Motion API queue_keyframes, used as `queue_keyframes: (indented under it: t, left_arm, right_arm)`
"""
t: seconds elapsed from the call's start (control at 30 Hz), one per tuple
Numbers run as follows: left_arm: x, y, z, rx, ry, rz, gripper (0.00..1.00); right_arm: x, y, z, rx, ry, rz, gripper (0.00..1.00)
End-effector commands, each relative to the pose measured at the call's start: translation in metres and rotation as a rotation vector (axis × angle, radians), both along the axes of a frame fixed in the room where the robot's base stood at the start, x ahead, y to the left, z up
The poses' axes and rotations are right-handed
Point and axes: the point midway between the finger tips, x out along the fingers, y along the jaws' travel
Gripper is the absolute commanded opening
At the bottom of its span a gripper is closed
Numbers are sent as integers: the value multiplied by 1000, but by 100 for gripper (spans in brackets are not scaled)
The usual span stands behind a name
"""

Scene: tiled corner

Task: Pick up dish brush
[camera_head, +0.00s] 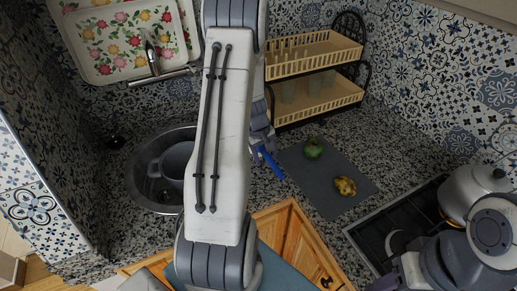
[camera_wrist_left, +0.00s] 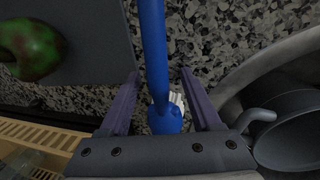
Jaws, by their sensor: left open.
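The blue dish brush (camera_head: 268,161) lies on the speckled counter between the sink and a grey mat, partly hidden by my left arm in the head view. In the left wrist view the blue brush (camera_wrist_left: 155,50) runs lengthwise between the fingers, with its head and some white bristles near the palm. My left gripper (camera_wrist_left: 160,78) is open, one finger on each side of the brush, with gaps showing. In the head view the left gripper (camera_head: 262,138) is partly hidden behind its own arm.
A round sink (camera_head: 133,183) with a grey pot (camera_head: 176,160) is left of the brush. A dish rack (camera_head: 318,102) stands behind. A kettle (camera_head: 470,188) sits on the stove at right.

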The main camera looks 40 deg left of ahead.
Motion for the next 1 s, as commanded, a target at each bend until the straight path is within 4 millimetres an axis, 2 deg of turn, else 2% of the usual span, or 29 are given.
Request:
queue_keyframes:
  t: [0.13,0.3,0.77,0.87,1.0]
  left_arm:
    - [0,0,0,0,0,0,64]
    - [0,0,0,0,0,1,0]
    - [0,0,6,0,-2,1,0]
    - [1,1,16,2,-4,0,0]
    - [1,1,41,4,-7,0,0]
  right_arm:
    - [0,0,0,0,0,0,50]
    - [0,0,0,0,0,0,50]
    - [0,0,0,0,0,0,50]
    - [0,0,0,0,0,0,50]
    - [0,0,-3,0,0,0,50]
